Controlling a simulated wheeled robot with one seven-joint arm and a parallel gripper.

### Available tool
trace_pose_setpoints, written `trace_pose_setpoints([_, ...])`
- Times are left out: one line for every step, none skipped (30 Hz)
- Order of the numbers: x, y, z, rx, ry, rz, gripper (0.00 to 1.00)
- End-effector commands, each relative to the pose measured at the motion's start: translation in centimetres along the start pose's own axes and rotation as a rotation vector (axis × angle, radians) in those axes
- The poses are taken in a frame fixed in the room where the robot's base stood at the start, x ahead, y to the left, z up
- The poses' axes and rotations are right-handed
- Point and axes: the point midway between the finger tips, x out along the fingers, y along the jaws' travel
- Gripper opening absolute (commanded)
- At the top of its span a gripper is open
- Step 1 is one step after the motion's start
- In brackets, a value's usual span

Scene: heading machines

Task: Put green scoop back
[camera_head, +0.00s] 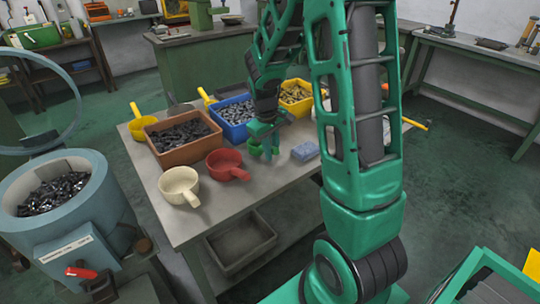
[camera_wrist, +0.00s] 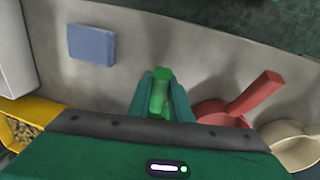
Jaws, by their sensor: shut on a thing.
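My gripper (camera_head: 265,132) is over the table, beside the blue bin. It is shut on the green scoop (camera_head: 254,148). In the wrist view the scoop's green handle (camera_wrist: 159,96) sits between the fingers (camera_wrist: 162,92). The rest of the scoop is mostly hidden by the gripper. In the head view the scoop is low over the tabletop; I cannot tell whether it touches.
The table (camera_head: 265,185) bears a brown bin (camera_head: 184,148), a blue bin (camera_head: 238,125) and a yellow bin (camera_head: 296,103) of small parts. A red scoop (camera_head: 224,165), cream scoop (camera_head: 180,185), yellow scoop (camera_head: 141,125) and blue block (camera_head: 305,151) stand around.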

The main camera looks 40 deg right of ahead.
Motion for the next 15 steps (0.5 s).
trace_pose_setpoints([0.8, -0.2, 0.1, -0.001, -0.004, -0.001, 0.00])
trace_pose_setpoints([1.2, -0.2, 0.1, -0.001, -0.003, -0.001, 0.00])
trace_pose_setpoints([1.6, -0.3, 0.1, 0.000, -0.003, -0.001, 0.00])
trace_pose_setpoints([1.8, -0.3, 0.1, 0.000, -0.001, 0.000, 0.00])
trace_pose_setpoints([1.9, -0.3, 0.1, 0.000, 0.000, 0.000, 0.00])
trace_pose_setpoints([1.9, -0.3, 0.1, 0.000, 0.001, 0.001, 0.00])
trace_pose_setpoints([1.9, -0.3, 0.0, 0.000, 0.001, 0.001, 0.00])
trace_pose_setpoints([1.8, -0.3, 0.0, 0.000, 0.001, 0.001, 0.00])
trace_pose_setpoints([1.8, -0.3, 0.0, 0.000, 0.001, 0.001, 0.00])
trace_pose_setpoints([1.8, -0.3, 0.0, 0.000, 0.001, 0.001, 0.00])
trace_pose_setpoints([1.8, -0.3, 0.0, 0.000, 0.001, 0.001, 0.00])
trace_pose_setpoints([1.9, -0.3, 0.0, 0.000, 0.001, 0.001, 0.00])
trace_pose_setpoints([1.9, -0.3, 0.1, 0.000, 0.000, 0.000, 0.00])
trace_pose_setpoints([2.0, -0.4, 0.1, 0.000, 0.000, 0.000, 0.21])
trace_pose_setpoints([1.9, -0.4, 0.1, 0.000, 0.000, 0.000, 0.30])
